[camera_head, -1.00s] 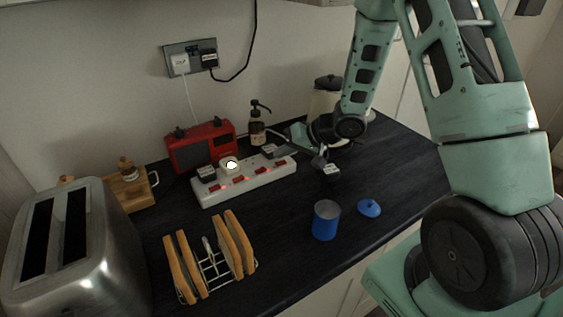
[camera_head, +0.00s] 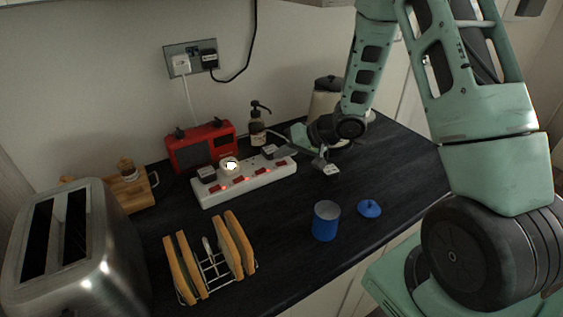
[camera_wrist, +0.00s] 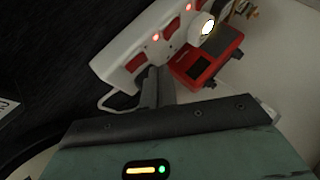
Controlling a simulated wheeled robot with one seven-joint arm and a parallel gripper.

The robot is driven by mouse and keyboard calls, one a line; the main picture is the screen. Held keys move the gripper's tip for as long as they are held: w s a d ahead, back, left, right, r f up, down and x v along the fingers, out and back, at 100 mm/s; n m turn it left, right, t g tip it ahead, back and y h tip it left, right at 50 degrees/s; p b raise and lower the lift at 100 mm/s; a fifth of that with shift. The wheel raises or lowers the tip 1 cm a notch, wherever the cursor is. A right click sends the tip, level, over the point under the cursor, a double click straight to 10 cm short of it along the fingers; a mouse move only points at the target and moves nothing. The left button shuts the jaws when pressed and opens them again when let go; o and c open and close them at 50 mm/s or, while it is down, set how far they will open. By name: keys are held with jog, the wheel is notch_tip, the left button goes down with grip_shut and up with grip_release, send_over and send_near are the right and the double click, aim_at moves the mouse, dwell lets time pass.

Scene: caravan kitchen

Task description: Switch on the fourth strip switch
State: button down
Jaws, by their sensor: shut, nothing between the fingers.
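A white power strip (camera_head: 215,199) with a row of red switches lies on the dark worktop. The end switch at its right (camera_head: 282,163) is nearest my gripper; it also shows in the wrist view (camera_wrist: 135,62), with no glow seen on it. Red lights glow by other switches. My gripper (camera_head: 292,149) is shut and empty just off the strip's right end. In the wrist view its closed fingers (camera_wrist: 153,78) point at the strip close to the end switch; I cannot tell whether they touch it.
Black plugs and a glowing round plug-in light (camera_head: 230,164) stick up from the strip. A red radio (camera_head: 200,147) and soap bottle (camera_head: 257,130) stand behind. Toast rack (camera_head: 212,270), toaster (camera_head: 75,250), blue pot (camera_head: 326,222) and its lid (camera_head: 369,208) are in front.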

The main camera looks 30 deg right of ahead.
jog(key=shift+f, duration=0.15)
dwell(0.5)
jog(key=shift+f, duration=0.25)
jog(key=shift+a+f, duration=0.1)
jog(key=shift+f, duration=0.2)
dwell(0.6)
jog(key=shift+r, duration=0.1)
jog(key=shift+r+p, duration=0.75)
jog(key=shift+p, duration=0.4)
notch_tip(320, 180, up, 7)
jog(key=d+p, duration=0.1)
jog(key=p, duration=0.7)
